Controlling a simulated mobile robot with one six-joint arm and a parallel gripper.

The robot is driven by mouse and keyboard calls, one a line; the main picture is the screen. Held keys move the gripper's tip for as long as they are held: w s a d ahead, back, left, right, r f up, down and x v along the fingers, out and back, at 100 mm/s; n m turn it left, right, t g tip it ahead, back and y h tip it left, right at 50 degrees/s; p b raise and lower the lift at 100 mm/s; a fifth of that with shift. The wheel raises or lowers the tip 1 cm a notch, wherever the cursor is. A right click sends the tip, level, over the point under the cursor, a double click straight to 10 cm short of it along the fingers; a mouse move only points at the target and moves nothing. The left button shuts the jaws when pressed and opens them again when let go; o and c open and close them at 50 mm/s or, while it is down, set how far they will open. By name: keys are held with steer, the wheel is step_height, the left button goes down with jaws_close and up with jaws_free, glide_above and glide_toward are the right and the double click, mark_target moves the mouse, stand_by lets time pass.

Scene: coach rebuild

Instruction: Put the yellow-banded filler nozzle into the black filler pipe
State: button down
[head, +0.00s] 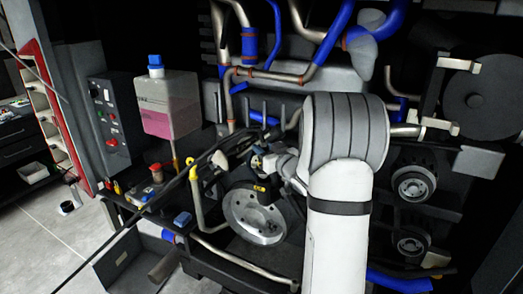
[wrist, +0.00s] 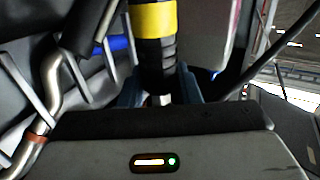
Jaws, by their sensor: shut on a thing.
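My gripper (wrist: 158,86) is shut on the yellow-banded filler nozzle (wrist: 154,55), a black ribbed cylinder with a wide yellow band. In the wrist view the nozzle stands upright between the two blue-grey fingers and runs out of the top of the picture, so its far end is hidden. In the head view my gripper (head: 264,163) is small and dark, in front of the engine and above a large grey pulley wheel; the nozzle is hard to make out there. I cannot pick out the black filler pipe for certain among the dark parts in either view.
A long dark hose or cable (head: 125,230) crosses the lower left. A tank of pink fluid with a blue cap (head: 168,105) and a black control box (head: 108,122) stand left of my gripper. Bent metal pipe (wrist: 62,85) is close by. Pulleys (head: 412,187) lie right.

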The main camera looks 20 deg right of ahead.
steer(key=shift+f, duration=0.1)
steer(key=shift+f+b, duration=0.55)
steer(key=shift+b, duration=0.25)
steer(key=shift+f+b, duration=0.7)
steer(key=shift+f+b, duration=0.7)
steer(key=shift+b, duration=0.05)
stand_by(0.6)
steer(key=c, duration=1)
jaws_free()
steer(key=shift+o, duration=2.1)
